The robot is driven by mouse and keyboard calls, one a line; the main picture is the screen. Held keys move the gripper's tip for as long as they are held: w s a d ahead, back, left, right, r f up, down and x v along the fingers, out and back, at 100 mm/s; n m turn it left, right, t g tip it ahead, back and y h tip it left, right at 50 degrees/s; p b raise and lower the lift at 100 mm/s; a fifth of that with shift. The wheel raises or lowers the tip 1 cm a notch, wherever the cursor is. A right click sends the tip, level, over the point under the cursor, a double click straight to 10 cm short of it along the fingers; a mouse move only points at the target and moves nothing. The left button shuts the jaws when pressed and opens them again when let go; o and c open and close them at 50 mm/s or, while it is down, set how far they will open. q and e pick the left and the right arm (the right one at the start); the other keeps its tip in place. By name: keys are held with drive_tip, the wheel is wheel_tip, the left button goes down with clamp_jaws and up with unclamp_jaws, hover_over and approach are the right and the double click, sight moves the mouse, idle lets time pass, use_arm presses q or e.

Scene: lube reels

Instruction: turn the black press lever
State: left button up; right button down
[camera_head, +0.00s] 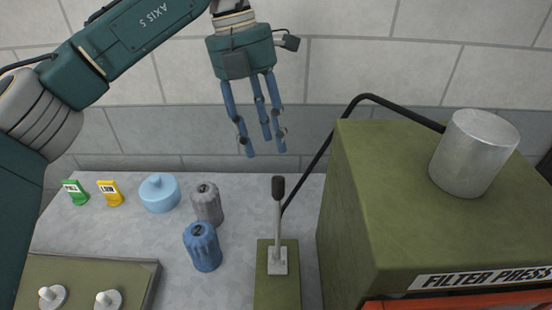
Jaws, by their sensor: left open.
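The black press lever (278,189) has a dark knob on a thin grey shaft. It stands upright on a grey bracket on a narrow olive base (277,289), just left of the filter press. My left gripper (262,146) hangs from the upper middle with its blue fingers pointing down. The fingers are apart and empty. In the picture they are above and slightly left of the lever knob, and do not appear to touch it. My right gripper is not in view.
The big olive filter press (400,175) with a metal cylinder (474,152) and black hose (322,150) fills the right. A blue knobbed part (202,246), a grey one (207,204), a light-blue lidded pot (159,193), yellow tag (110,192) and green tag (75,192) stand left.

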sight(275, 180)
use_arm(q)
drive_tip(key=x, duration=0.2)
drive_tip(key=s+p+x, duration=0.1)
drive_tip(key=x, duration=0.1)
drive_tip(key=shift+d+f, duration=0.1)
drive_tip(key=shift+f, duration=0.1)
drive_tip(key=x, duration=0.1)
drive_tip(key=p+x, duration=0.1)
drive_tip(key=x, duration=0.1)
drive_tip(key=p+x, duration=0.1)
drive_tip(key=x, duration=0.1)
drive_tip(key=shift+w+f, duration=0.1)
drive_tip(key=shift+w, duration=0.2)
drive_tip(key=shift+s+f, duration=0.15)
drive_tip(key=shift+f, duration=0.3)
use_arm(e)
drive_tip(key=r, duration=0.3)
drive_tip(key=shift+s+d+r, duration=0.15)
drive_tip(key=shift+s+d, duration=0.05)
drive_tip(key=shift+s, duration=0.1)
use_arm(q)
drive_tip(key=shift+c, duration=0.5)
